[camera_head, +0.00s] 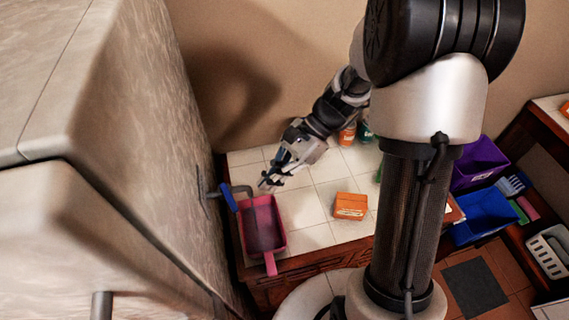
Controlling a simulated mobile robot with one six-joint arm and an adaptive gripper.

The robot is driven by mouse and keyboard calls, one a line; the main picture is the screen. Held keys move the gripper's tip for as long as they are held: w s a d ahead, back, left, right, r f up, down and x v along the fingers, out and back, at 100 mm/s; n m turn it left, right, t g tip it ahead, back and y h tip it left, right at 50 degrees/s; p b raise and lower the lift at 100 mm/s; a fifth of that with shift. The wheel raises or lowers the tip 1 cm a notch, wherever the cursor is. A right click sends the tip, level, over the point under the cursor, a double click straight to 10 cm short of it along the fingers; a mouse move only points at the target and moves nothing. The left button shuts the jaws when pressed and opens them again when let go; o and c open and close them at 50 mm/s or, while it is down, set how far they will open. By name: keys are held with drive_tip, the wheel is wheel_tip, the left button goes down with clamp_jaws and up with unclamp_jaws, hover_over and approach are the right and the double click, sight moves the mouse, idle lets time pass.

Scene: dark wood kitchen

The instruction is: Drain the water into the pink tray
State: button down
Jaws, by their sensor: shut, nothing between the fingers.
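The pink tray (261,222) lies at the left end of the white tiled counter, with its handle toward the front edge. A grey spout or tap (241,189) with a blue lever (228,197) is at the wall side, at the tray's upper left edge. The inside of the tray looks darker in the middle; I cannot tell if water is in it. My gripper (268,183) is shut and empty, just above and right of the tray's far edge, near the spout.
An orange box (350,206) sits on the white tiled counter (305,211). Orange and green bottles (347,134) stand at the back. A large pale cabinet (110,150) fills the left. Purple (477,165) and blue bins (484,215) stand at the right. Bare tiles lie between tray and box.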

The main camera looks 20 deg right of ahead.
drive_tip(key=shift+s+a+f, duration=0.2)
drive_tip(key=shift+a+f, duration=0.05)
drive_tip(key=shift+a, duration=0.65)
drive_tip(key=shift+s+a+f, duration=0.2)
drive_tip(key=shift+s+a, duration=0.05)
drive_tip(key=shift+a, duration=0.6)
drive_tip(key=shift+s+a+f, duration=0.2)
drive_tip(key=shift+a+f, duration=0.05)
drive_tip(key=shift+a, duration=0.65)
drive_tip(key=shift+s+a+m+t, duration=0.1)
drive_tip(key=shift+m+t, duration=0.8)
drive_tip(key=shift+m, duration=0.3)
drive_tip(key=d+f+p+v, duration=0.2)
drive_tip(key=v, duration=1)
drive_tip(key=shift+s+r, duration=0.25)
drive_tip(key=shift+s, duration=0.15)
